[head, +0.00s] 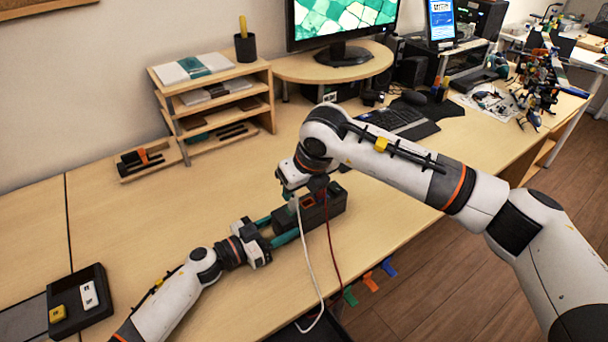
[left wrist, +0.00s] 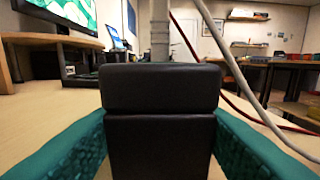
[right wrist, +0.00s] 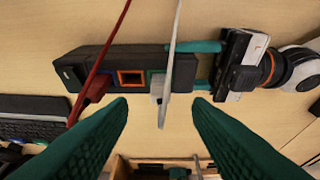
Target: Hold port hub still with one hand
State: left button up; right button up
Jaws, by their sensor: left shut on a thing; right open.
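The port hub (head: 325,207) is a long dark block on the table, and it also shows close up in the left wrist view (left wrist: 160,145). My left gripper (head: 277,228) is shut on its near-left end, one teal finger along each side. How deep the plugs sit is unclear.
A white cable (head: 307,250) and a red cable (head: 331,245) hang over the table's front edge. Green, orange and blue tabs (head: 370,282) show there. A dark tray (head: 80,318) with small blocks lies at left. A keyboard (head: 390,118) and wooden shelf (head: 215,85) stand behind.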

aim_at(294, 197)
jog(key=shift+x, duration=3.2)
grip_shut()
